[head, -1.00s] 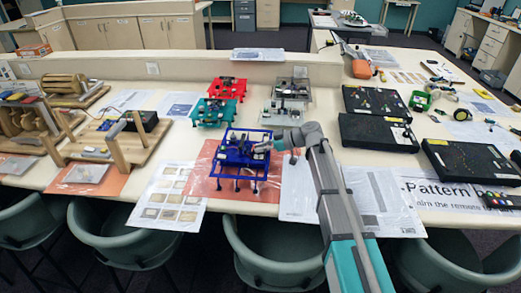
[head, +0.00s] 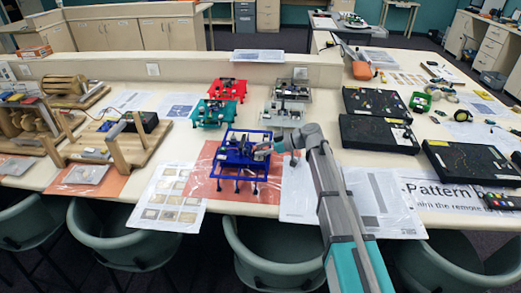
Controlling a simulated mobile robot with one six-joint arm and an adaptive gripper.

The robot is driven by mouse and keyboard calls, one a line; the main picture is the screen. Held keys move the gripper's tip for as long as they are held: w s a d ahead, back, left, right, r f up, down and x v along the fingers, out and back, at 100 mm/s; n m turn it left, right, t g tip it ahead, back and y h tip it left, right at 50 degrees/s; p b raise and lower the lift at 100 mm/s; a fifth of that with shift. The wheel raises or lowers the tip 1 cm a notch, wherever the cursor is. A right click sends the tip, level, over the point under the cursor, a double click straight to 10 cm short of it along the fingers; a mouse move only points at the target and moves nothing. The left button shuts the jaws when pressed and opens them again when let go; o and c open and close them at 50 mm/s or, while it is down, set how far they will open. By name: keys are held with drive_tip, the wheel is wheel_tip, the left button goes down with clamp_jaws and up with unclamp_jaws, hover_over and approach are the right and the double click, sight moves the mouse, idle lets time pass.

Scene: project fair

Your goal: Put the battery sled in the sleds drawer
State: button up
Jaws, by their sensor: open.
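My gripper (head: 261,153) is at the right side of the blue legged frame (head: 236,160), close to the small dark and grey parts on its top. The gripper is open; it is small here, and I cannot tell whether its fingers touch anything. I cannot pick out the battery sled for certain; it may be among the parts on the blue frame, partly hidden by my gripper. No drawer marked for sleds can be read. Closed drawers show in a back cabinet (head: 268,14) and in a cabinet at the right (head: 493,46).
Red (head: 229,90), teal (head: 213,112) and grey (head: 283,115) legged frames stand behind the blue one. Black boxes (head: 378,132) lie to the right. A wooden rig (head: 125,145) stands at the left. Chairs (head: 275,250) line the table's front edge.

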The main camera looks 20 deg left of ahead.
drive_tip(key=p+v, duration=0.5)
drive_tip(key=v, duration=0.8)
drive_tip(key=shift+d+r, duration=0.15)
drive_tip(key=shift+d, duration=0.2)
drive_tip(key=shift+o, duration=0.4)
